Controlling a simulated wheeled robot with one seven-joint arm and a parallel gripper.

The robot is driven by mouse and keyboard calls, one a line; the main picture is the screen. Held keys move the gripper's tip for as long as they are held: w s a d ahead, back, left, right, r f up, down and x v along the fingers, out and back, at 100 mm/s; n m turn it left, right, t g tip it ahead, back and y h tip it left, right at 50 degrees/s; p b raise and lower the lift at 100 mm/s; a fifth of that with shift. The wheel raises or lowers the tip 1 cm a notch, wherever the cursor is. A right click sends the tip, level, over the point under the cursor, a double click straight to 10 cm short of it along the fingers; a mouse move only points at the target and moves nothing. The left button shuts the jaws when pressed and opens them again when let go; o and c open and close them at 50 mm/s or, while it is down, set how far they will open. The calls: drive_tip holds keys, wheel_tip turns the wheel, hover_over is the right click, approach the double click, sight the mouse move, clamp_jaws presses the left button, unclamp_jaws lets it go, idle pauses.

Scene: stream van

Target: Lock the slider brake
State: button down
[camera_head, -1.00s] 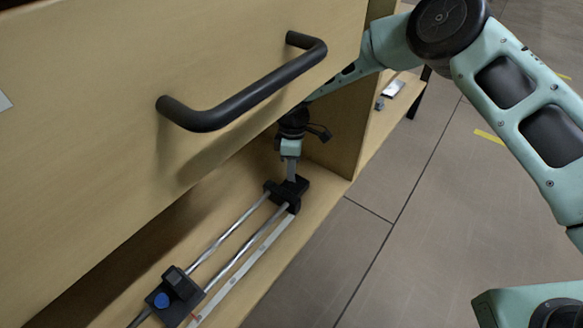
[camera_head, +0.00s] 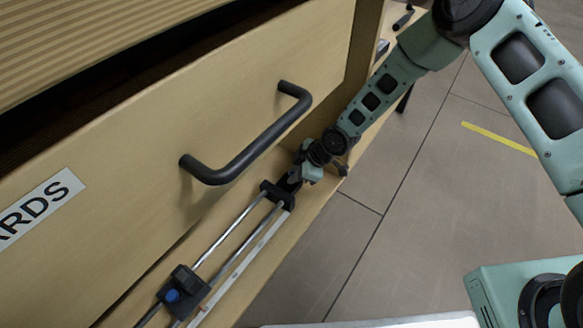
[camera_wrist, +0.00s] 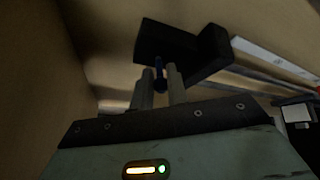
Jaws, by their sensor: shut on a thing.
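The slider lies on the wooden shelf: two metal rods run from a black end block (camera_head: 279,194) to a black carriage (camera_head: 186,284) with a round blue knob (camera_head: 171,296). My gripper (camera_head: 293,180) reaches down to the end block from the upper right, tilted. In the wrist view the end block (camera_wrist: 185,48) is just beyond my fingertips (camera_wrist: 158,82). A small dark blue piece (camera_wrist: 158,70), likely the brake lever, stands between the fingers, and they are shut on it. Where it joins the block is dark and hard to see.
A wooden drawer front with a black bar handle (camera_head: 245,145) overhangs the slider on its upper left. A pale ruler strip (camera_head: 245,262) runs beside the rods. A side panel is close to my wrist. Grey floor (camera_head: 400,240) lies open to the right.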

drive_tip(key=shift+s+d+f+t+y, duration=0.2)
drive_tip(key=shift+s+d+t+y, duration=0.1)
drive_tip(key=shift+t+y, duration=0.4)
drive_tip(key=c, duration=1.4)
unclamp_jaws()
drive_tip(key=p+v, duration=0.6)
drive_tip(key=v, duration=1.1)
drive_tip(key=shift+d, duration=0.4)
drive_tip(key=shift+f, duration=0.1)
